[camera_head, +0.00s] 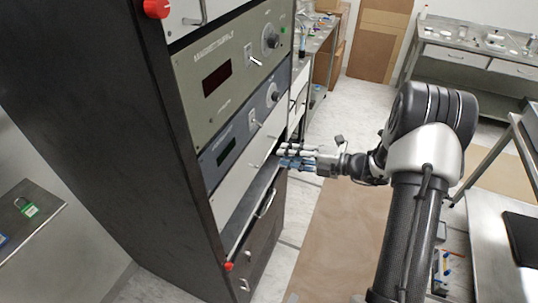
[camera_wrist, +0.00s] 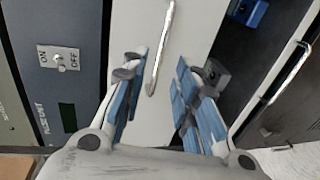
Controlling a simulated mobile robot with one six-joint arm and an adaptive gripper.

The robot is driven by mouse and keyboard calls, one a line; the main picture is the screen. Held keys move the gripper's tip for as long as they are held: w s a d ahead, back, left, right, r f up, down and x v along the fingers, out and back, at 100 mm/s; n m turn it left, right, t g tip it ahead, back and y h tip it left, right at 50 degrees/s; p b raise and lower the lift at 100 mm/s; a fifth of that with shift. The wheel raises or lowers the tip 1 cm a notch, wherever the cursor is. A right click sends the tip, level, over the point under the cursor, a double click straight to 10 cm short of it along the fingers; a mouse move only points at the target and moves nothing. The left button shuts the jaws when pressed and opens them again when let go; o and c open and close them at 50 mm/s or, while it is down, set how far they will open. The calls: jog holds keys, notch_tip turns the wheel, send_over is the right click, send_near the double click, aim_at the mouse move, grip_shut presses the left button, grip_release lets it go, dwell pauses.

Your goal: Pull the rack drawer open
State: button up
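The rack drawer has a plain white front (camera_head: 232,188) below the blue-grey instrument panel, and it looks about level with the rack face. In the wrist view the white front (camera_wrist: 196,30) carries a thin metal bar handle (camera_wrist: 163,48). My gripper (camera_head: 283,158) is at the drawer front, near the handle. In the wrist view my gripper (camera_wrist: 160,90) is open, with its blue-padded fingers on either side of the handle's near end. Clear space shows between each finger and the handle. I cannot tell how close the fingertips are to the white front.
The panel above, with an ON/OFF switch (camera_wrist: 60,58), is left of the fingers in the wrist view. Below the drawer are a dark opening and a black lower front with its own handle (camera_head: 266,203). A steel table (camera_head: 490,215) stands right; floor lies between.

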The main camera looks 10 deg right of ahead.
aim_at(269, 152)
jog(key=b+x, duration=0.1)
jog(key=x, duration=0.6)
jog(key=shift+d, duration=0.1)
jog(key=shift+c, duration=0.6)
grip_shut()
